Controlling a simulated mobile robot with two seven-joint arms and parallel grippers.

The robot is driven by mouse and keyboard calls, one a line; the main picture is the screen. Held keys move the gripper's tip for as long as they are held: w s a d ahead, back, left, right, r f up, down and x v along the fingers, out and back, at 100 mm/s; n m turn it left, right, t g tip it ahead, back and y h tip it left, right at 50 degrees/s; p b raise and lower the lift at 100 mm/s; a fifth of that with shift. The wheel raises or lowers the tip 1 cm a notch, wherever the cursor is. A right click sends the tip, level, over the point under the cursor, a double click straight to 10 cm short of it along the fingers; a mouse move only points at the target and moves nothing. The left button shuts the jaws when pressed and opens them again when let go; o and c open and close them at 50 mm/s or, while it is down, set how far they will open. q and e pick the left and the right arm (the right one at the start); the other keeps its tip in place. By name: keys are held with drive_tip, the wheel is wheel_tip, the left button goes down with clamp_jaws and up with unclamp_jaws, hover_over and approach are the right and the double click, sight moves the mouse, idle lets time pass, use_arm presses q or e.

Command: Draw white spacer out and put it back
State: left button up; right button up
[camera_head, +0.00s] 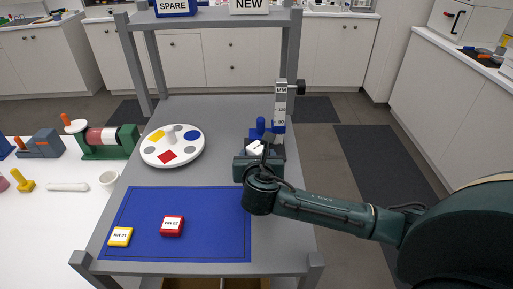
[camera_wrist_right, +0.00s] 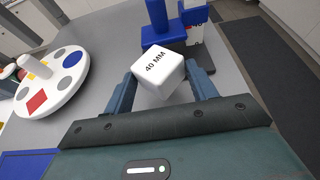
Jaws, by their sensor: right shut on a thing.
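The white spacer (camera_wrist_right: 159,73) is a white block marked "40 MM". It sits between the two fingers of my right gripper (camera_wrist_right: 162,88), which is shut on it. In the head view a small part of the white spacer (camera_head: 255,147) shows above my right gripper (camera_head: 257,158); the gripper and wrist hide the rest. Just beyond it stands a blue piece with an upright peg (camera_wrist_right: 161,30), beside the height gauge (camera_head: 280,103) with its "MM" scale. I cannot tell whether the spacer touches the blue piece or what is under it. My left gripper is not in view.
A round white board (camera_head: 152,149) with coloured shapes lies left on the grey table (camera_head: 216,118). A blue mat (camera_head: 200,239) in front holds a yellow block (camera_head: 120,237) and a red block (camera_head: 172,226). A white side table (camera_head: 60,215) stands left with several items.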

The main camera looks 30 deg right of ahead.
drive_tip(key=shift+s+a+r, duration=0.1)
drive_tip(key=shift+s+r, duration=0.15)
drive_tip(key=shift+r, duration=0.45)
drive_tip(key=shift+s+a+r, duration=0.1)
drive_tip(key=shift+s+r, duration=0.1)
drive_tip(key=shift+r, duration=0.45)
